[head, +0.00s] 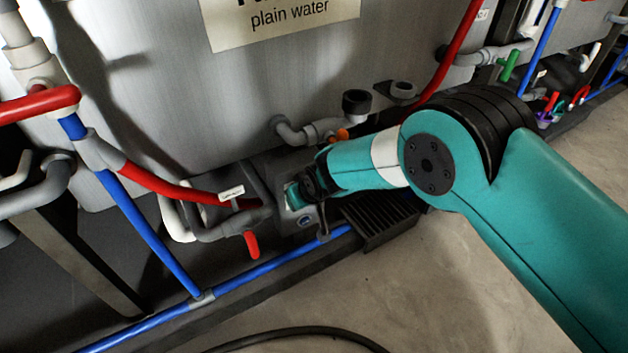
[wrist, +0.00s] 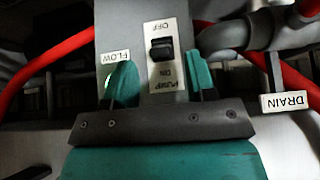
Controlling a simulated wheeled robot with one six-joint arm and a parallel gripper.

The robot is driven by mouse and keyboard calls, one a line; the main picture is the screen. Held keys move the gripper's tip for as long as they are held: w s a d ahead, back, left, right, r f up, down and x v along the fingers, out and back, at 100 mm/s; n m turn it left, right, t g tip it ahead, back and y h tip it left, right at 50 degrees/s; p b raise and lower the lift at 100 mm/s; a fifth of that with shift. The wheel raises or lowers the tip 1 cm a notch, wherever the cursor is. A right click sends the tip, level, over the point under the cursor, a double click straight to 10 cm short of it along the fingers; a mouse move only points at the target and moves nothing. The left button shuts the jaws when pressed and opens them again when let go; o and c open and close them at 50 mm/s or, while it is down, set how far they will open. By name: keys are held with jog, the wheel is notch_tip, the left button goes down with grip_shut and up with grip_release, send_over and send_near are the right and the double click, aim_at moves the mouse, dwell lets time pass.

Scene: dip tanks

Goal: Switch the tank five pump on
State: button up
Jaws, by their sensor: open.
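The pump switch (wrist: 161,49) is a black rocker on a pale plate, seen close in the wrist view. Its lettering is upside down, with OFF above the rocker and PUMP ON below it. I cannot tell which way the rocker is set. My gripper (wrist: 161,82) is open and empty, with one teal finger on each side of the plate, below the rocker in the picture. In the head view my gripper (head: 300,190) is at the dark grey pump box (head: 262,176), and the switch is hidden there. The tank (head: 190,90) carries a cropped sign reading "plain water"; no tank number is readable.
A FLOW label (wrist: 115,57) and a DRAIN label (wrist: 285,102) flank the switch. A red-handled valve (head: 251,244) and an orange-handled valve (head: 340,135) are near the pump. Blue pipe (head: 270,270) runs along the floor, and a black hose (head: 300,332) lies in front.

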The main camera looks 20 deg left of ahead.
jog(key=p+v, duration=0.4)
jog(key=v, duration=0.9)
jog(key=s+d+r+m+g, duration=0.2)
jog(key=s+d+r, duration=0.1)
jog(key=d+r, duration=1.3)
jog(key=s+d+r+m+g, duration=0.1)
jog(key=s+d+r, duration=0.4)
jog(key=s+d, duration=0.3)
jog(key=s+d+r+g, duration=0.1)
jog(key=s+d+r, duration=0.45)
jog(key=s, duration=0.45)
notch_tip(320, 180, up, 37)
jog(key=p, duration=3.7)
jog(key=shift+s+d+h+p, duration=0.2)
jog(key=shift+s+h+p, duration=0.05)
jog(key=shift+h+p, duration=0.15)
